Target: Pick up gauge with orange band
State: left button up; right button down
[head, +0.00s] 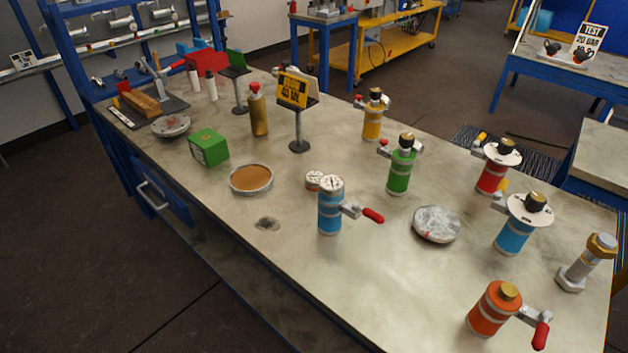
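A small round gauge (314,180) with a white dial lies on the bench just behind and left of a blue vessel; a reddish or orange edge shows on it, too small to tell clearly as a band. A second white dial (331,184) sits on top of the blue vessel (329,213), which has a red-handled valve (371,215) on its right side. The vessel partly overlaps or closely adjoins the loose gauge; I cannot tell if they touch. Neither of my grippers is in view.
Flanged vessels in orange (489,312), blue (513,234), red (492,174), green (401,170) and yellow (373,121) stand at the right. A white disc (437,224), brown-filled dish (251,179), green box (209,148) and sign stand (298,130) surround the middle. The bench's front left is clear.

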aim_at(311, 183)
jog(key=i+j+u, duration=0.1)
jog(key=j, duration=0.3)
jog(key=i+j, duration=0.3)
jog(key=i+j+u, duration=0.15)
jog(key=j, duration=0.35)
